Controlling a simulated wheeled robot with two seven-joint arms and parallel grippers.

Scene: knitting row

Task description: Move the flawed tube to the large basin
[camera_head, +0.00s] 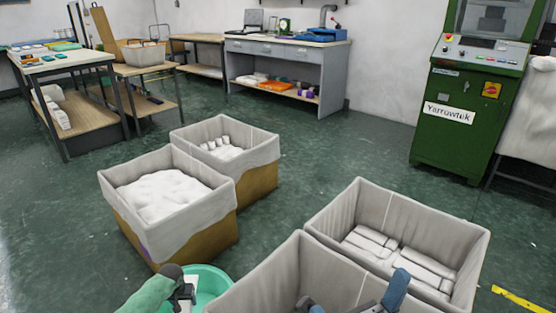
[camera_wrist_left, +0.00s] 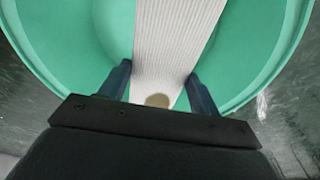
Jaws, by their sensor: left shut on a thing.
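My left gripper (camera_head: 184,291) is at the bottom of the head view, over the teal round basin (camera_head: 212,279). In the left wrist view, its two dark blue fingers (camera_wrist_left: 159,75) are shut on a white ribbed knit tube (camera_wrist_left: 178,30). The tube has a tan round patch near its close end. The tube extends away over the inside of the basin (camera_wrist_left: 60,30); I cannot tell whether it touches the basin. In the head view only a small white part of it shows. Dark blue parts of what seems my right gripper (camera_head: 393,291) show over the front bin, cut off by the frame.
Two cloth-lined bins with white goods, a front one (camera_head: 167,192) and a back one (camera_head: 227,150), stand left of centre. A lined bin (camera_head: 455,235) with folded white pieces stands right, behind the front bin (camera_head: 265,285). A green machine (camera_head: 445,125) is back right. Open floor lies between.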

